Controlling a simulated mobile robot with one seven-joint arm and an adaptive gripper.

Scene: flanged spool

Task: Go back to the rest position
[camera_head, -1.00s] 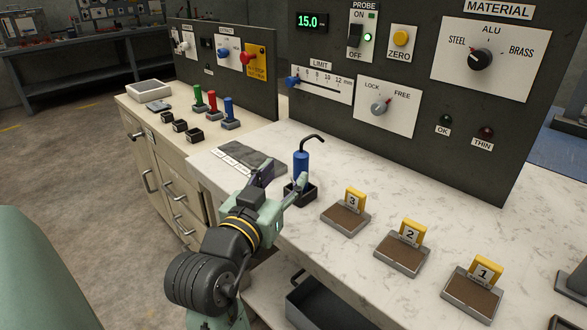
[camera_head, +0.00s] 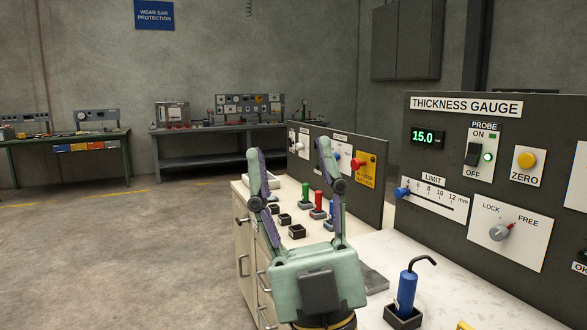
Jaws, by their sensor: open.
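My gripper (camera_head: 293,162) is raised upright in the middle of the head view, in front of the left bench. Its two fingers are spread wide apart and nothing is between them. The blue probe (camera_head: 406,291) with a bent black top stands upright in its black square holder (camera_head: 402,318) on the marble counter, to the right of my gripper and apart from it. No flanged spool shows in the view.
The thickness gauge panel (camera_head: 455,225) stands at the right, its display reading 15.0. A lower panel (camera_head: 346,184) and red, green and blue handled pieces stand on the left bench, partly behind my gripper. Open floor (camera_head: 120,260) lies to the left.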

